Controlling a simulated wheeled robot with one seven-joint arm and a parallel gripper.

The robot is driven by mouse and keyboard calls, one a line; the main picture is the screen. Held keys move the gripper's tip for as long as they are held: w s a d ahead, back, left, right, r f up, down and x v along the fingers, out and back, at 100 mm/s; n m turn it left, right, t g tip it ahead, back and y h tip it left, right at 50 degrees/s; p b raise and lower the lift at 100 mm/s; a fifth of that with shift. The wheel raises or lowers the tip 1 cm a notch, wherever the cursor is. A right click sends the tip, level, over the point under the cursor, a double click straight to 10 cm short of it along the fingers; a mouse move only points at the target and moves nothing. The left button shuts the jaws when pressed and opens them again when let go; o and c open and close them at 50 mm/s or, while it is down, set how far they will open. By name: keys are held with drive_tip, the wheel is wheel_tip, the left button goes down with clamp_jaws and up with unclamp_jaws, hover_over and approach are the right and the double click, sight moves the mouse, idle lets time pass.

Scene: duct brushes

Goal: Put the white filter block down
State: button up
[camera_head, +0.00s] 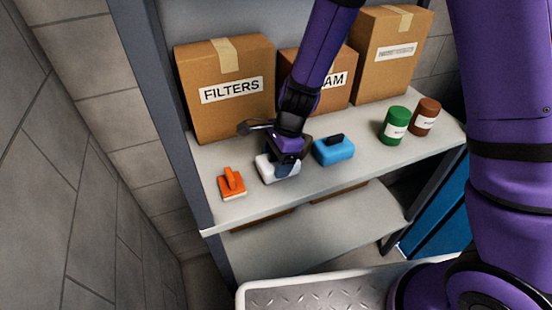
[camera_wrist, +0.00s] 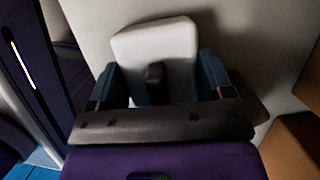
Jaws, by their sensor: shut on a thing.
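The white filter block (camera_head: 265,170) is at the upper shelf, between an orange brush and a blue block. My gripper (camera_head: 287,167) comes down on it from above and is shut on it, hiding much of its right side. In the wrist view the white block (camera_wrist: 155,45) shows between the two dark blue fingers of my gripper (camera_wrist: 160,80), with a dark grip part near its middle. The block is at or very near the shelf surface; I cannot tell whether it touches.
The upper shelf (camera_head: 265,204) also holds the orange brush (camera_head: 232,184), blue block (camera_head: 334,151), green jar (camera_head: 394,126) and brown jar (camera_head: 425,117). Cardboard boxes stand behind, including the FILTERS box (camera_head: 228,112). The shelf's front strip is clear. A grey upright (camera_head: 165,110) bounds the left.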

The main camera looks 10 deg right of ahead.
drive_tip(key=shift+f, duration=0.15)
drive_tip(key=o, duration=0.9)
